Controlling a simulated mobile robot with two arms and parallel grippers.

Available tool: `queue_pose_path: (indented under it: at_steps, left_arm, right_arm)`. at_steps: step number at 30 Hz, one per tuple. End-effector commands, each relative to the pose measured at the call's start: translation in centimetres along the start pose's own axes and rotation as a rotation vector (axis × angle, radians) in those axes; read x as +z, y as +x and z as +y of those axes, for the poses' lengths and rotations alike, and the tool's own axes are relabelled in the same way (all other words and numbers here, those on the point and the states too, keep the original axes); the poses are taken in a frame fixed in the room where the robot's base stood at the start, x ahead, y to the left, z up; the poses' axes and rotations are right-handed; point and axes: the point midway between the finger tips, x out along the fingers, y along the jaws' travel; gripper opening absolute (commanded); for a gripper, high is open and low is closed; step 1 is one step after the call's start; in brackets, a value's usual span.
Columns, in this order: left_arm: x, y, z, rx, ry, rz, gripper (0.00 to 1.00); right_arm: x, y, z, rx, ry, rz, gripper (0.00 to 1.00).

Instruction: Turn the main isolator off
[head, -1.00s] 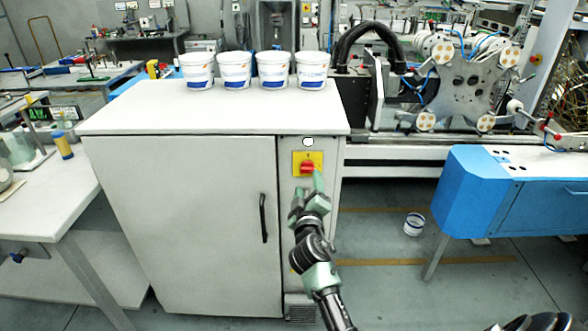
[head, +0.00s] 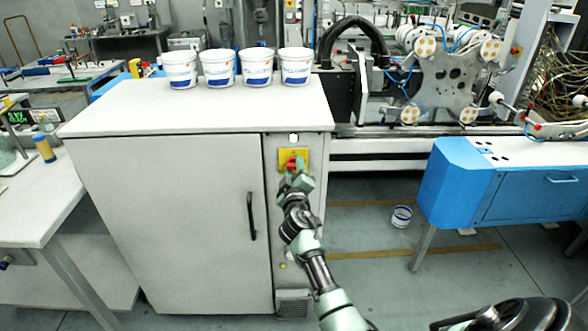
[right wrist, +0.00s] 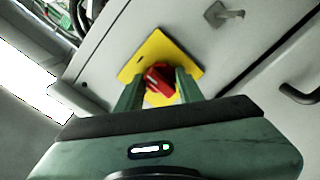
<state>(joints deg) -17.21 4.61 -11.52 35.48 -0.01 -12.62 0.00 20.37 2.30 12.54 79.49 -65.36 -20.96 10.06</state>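The main isolator is a red rotary knob (head: 292,162) on a yellow plate (head: 285,153), high on the narrow panel at the right of the grey cabinet (head: 180,215). My right gripper (head: 293,172) is at the knob and partly covers it in the head view. In the right wrist view the red knob (right wrist: 158,78) shows between my two green fingertips, in front of the yellow plate (right wrist: 152,50). The fingers are apart, one on each side of the knob; whether they touch it I cannot tell. My left gripper is not in view.
Several white tubs (head: 220,68) stand along the back of the cabinet top. A black door handle (head: 251,216) is left of my right arm. A blue machine unit (head: 455,185) stands at the right, with a small bucket (head: 401,216) on the floor between.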

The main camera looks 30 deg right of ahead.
Motion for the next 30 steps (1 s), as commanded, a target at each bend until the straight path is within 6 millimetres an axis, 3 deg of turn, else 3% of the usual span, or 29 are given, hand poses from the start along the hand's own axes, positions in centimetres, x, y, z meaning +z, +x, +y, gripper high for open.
queue_pose_path:
  at_steps: [1, 2, 14, 30]
  left_arm:
    - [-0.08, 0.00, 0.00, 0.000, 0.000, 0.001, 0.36]
    - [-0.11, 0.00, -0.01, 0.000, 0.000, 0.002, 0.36]
    - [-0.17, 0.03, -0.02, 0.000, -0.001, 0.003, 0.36]
    - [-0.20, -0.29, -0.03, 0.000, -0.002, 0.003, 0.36]
  right_arm:
    - [0.01, -0.02, -0.05, -0.001, 0.000, 0.000, 0.06]
    - [0.01, -0.02, -0.06, -0.001, 0.000, 0.000, 0.00]
    - [0.02, -0.04, -0.08, -0.001, -0.074, 0.000, 0.00]
    - [0.00, -0.05, -0.03, -0.002, -0.531, 0.001, 0.00]
